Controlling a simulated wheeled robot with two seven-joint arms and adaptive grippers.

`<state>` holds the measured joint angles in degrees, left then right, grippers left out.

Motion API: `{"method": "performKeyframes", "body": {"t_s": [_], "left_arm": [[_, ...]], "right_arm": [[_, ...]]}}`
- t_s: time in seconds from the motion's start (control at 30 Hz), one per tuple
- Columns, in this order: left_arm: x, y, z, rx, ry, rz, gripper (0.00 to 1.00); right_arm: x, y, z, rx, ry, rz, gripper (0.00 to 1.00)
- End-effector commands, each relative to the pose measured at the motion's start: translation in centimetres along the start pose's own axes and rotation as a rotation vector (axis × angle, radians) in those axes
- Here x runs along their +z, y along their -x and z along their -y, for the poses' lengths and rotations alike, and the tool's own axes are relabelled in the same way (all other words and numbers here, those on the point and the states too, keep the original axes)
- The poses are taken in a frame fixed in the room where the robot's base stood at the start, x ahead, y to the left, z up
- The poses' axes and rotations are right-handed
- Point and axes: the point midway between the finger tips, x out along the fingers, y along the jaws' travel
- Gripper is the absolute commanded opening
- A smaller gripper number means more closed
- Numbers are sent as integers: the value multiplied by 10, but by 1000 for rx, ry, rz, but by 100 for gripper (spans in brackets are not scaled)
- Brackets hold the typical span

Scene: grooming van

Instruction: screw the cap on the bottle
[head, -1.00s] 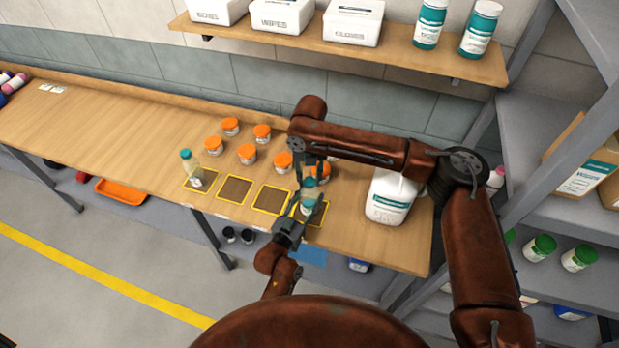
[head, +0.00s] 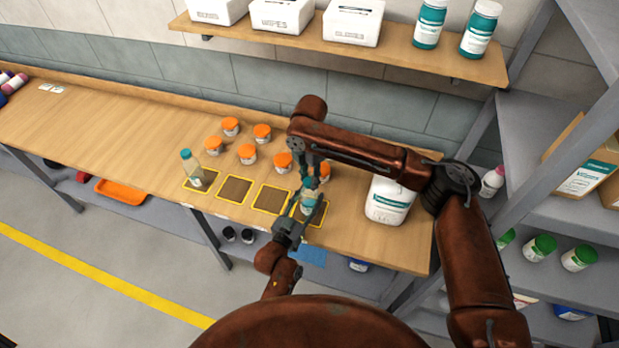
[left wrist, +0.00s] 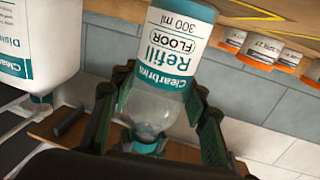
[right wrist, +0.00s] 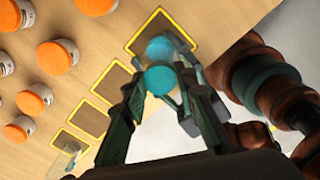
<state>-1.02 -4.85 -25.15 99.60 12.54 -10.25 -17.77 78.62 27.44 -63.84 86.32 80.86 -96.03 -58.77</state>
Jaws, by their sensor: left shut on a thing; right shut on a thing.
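A clear bottle with a white and teal label (head: 309,203) stands at the rightmost yellow-framed square, upright as far as I can tell. My left gripper (head: 296,222) is shut around its body from the front. The left wrist view shows the bottle (left wrist: 168,50) upside down in the picture, reading "Refill FLOOR 300 ml". My right gripper (head: 312,172) is above the bottle and shut on the teal cap (right wrist: 160,80). The cap (left wrist: 146,146) is at the bottle's neck. Whether its thread is engaged cannot be told.
Several orange-lidded jars (head: 247,153) stand behind the squares, one close to my right gripper. Another teal-capped bottle (head: 196,171) stands on the leftmost square. A large white jug (head: 391,197) stands close on the right. The two middle squares are empty.

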Motion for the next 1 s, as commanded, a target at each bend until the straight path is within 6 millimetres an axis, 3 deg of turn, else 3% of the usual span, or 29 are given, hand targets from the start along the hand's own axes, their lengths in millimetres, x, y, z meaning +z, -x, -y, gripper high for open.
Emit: {"method": "performKeyframes", "body": {"t_s": [1.0], "left_arm": [[0,0,0,0,0,1,0]], "right_arm": [[-1,-3,0,-4,-2185,-3,0]]}}
